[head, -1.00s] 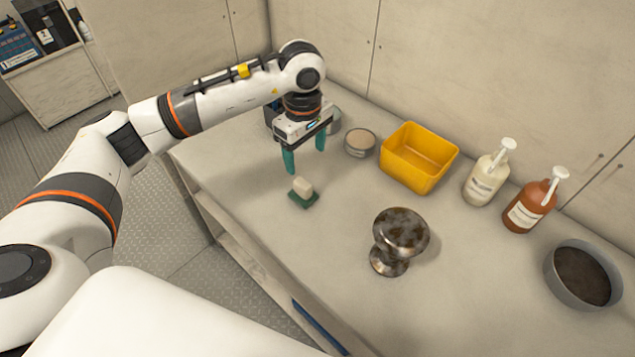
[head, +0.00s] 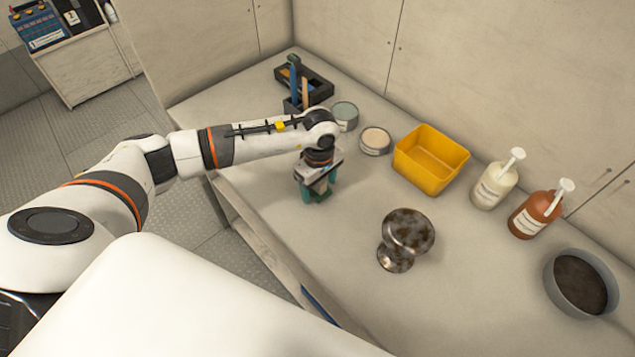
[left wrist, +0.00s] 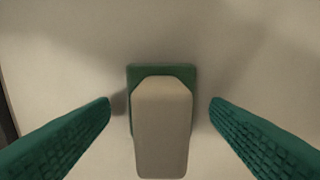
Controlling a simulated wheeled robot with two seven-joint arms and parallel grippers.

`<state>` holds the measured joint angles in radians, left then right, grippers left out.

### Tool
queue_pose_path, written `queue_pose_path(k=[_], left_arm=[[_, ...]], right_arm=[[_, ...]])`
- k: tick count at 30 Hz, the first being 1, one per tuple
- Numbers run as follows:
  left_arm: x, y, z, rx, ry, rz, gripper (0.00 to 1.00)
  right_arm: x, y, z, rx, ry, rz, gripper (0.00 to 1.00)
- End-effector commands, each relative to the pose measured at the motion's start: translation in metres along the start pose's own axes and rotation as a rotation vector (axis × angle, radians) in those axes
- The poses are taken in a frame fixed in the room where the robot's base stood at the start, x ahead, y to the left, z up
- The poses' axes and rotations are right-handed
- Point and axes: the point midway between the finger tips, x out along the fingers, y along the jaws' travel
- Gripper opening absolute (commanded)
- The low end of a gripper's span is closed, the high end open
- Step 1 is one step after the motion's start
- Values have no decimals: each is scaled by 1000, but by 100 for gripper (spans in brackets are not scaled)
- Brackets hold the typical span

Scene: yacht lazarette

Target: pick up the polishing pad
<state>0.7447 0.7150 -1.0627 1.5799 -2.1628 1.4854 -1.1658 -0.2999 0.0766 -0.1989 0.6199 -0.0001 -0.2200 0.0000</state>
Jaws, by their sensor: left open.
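The polishing pad is a flat green base with a cream block handle on top. In the left wrist view the pad (left wrist: 161,128) lies on the bench between my two green fingers, with a gap on each side. My left gripper (head: 317,192) is open and points down over the pad in the head view, where the gripper mostly hides the pad. The left gripper also frames the pad in the left wrist view (left wrist: 160,106). My right gripper is not in view.
Bench around the gripper is clear.

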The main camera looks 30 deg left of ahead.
Motion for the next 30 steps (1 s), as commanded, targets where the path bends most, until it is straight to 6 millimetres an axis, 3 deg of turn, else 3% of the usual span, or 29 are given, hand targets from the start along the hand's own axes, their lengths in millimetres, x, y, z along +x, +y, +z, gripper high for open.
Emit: queue_pose_path(k=[6, 15, 23, 30], left_arm=[[1, 0, 0, 0, 0, -1, 71], [1, 0, 0, 0, 0, -1, 23], [-1, -1, 0, 0, 0, -2, 23], [-36, -2, 1, 1, -2, -8, 23]], right_arm=[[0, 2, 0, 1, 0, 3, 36], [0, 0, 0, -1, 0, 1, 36], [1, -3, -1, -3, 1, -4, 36], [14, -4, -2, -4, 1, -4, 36]])
